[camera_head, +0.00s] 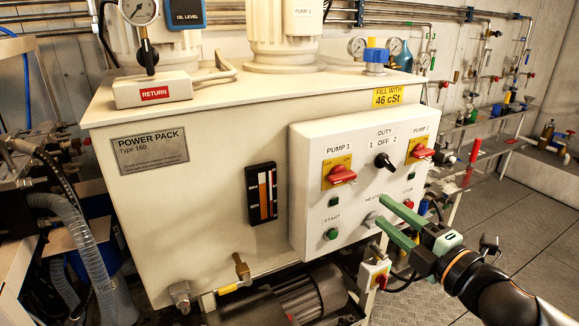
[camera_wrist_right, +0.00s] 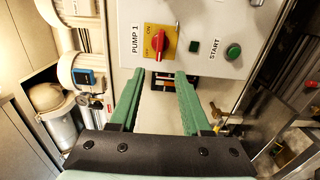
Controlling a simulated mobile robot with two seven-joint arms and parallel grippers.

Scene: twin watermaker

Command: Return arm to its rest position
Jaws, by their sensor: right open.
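My right gripper (camera_head: 382,218) comes in from the lower right in the head view. Its two green fingers are apart and empty, in front of the lower right part of the white control panel (camera_head: 305,225). In the right wrist view the open fingers (camera_wrist_right: 160,80) point toward the panel, with the red PUMP 1 switch (camera_wrist_right: 163,45) and the green START button (camera_wrist_right: 233,52) beyond them. I cannot see contact between the fingers and the panel. The PUMP 1 switch also shows in the head view (camera_head: 342,175). My left gripper is not in view.
The cream power pack tank (camera_head: 210,215) fills the middle. A black motor (camera_head: 310,293) sits below it, with a small switch box (camera_head: 374,272) close to my right gripper. A grey hose (camera_head: 85,250) hangs at left. Open floor (camera_head: 520,220) lies at right.

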